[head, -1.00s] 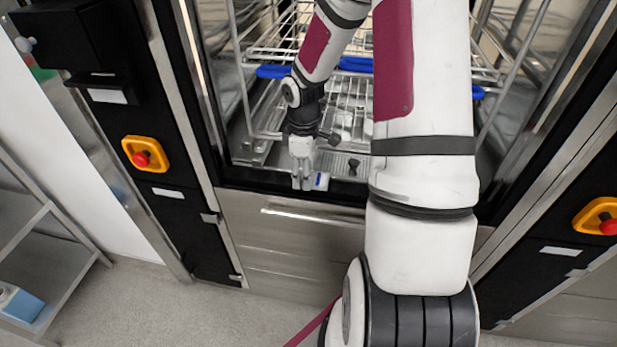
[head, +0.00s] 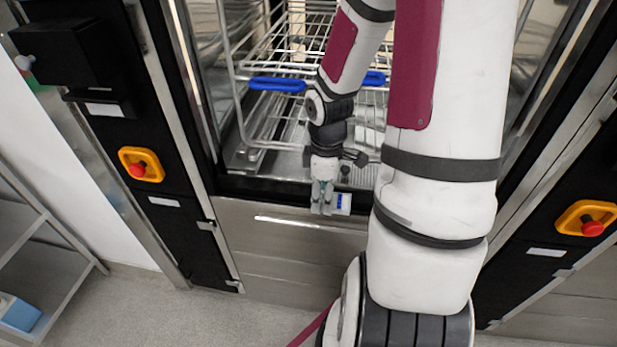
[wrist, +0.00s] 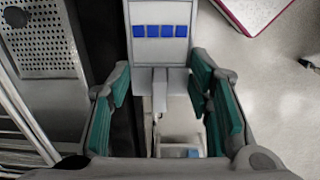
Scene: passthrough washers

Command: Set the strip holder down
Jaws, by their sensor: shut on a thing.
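The strip holder (head: 343,203) is a small pale block with a row of blue squares on its face. My gripper (head: 322,198) is shut on it, just in front of the open washer's lower front edge in the head view. In the wrist view the strip holder (wrist: 160,32) stretches away from between the green-padded fingers of my gripper (wrist: 160,95). Its lower part is partly hidden between the fingers. I see no surface clearly touching its underside.
Inside the washer stands a wire rack (head: 275,120) with blue handles (head: 277,84). Washer frames with yellow-and-red stop buttons (head: 141,164) flank the opening. A perforated metal plate (wrist: 42,40) and dark sill lie left of the holder in the wrist view. A grey shelf (head: 45,235) stands at far left.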

